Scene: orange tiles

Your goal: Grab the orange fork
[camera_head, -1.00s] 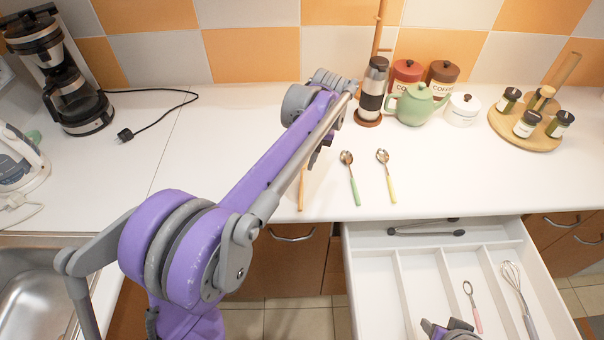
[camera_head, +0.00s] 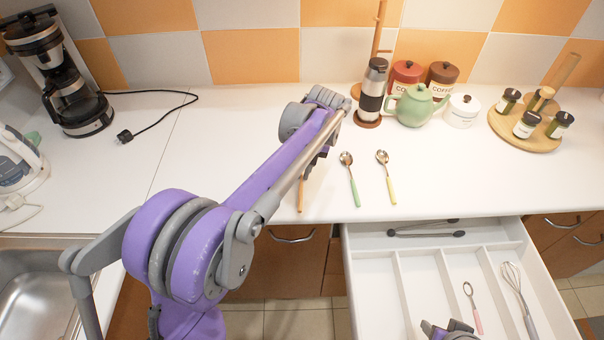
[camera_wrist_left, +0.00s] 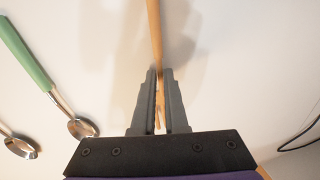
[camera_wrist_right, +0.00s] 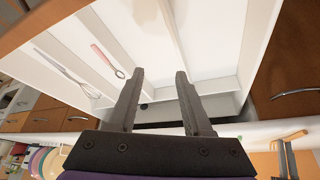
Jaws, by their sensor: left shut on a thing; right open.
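The orange fork (camera_wrist_left: 154,45) lies on the white counter, its handle pointing away from my left gripper in the left wrist view. In the head view only its lower handle (camera_head: 301,196) shows; my left arm hides the rest. My left gripper (camera_wrist_left: 160,75) is shut on the fork, its two fingers close on either side of the shaft. My right gripper (camera_wrist_right: 158,75) is open and empty over the open drawer (camera_head: 415,275).
A green-handled spoon (camera_head: 352,180) and a yellow-handled spoon (camera_head: 387,178) lie right of the fork. A teapot (camera_head: 414,105), a flask (camera_head: 373,88) and canisters stand behind. The drawer holds a whisk (camera_head: 518,295) and a pink-handled utensil (camera_head: 474,308).

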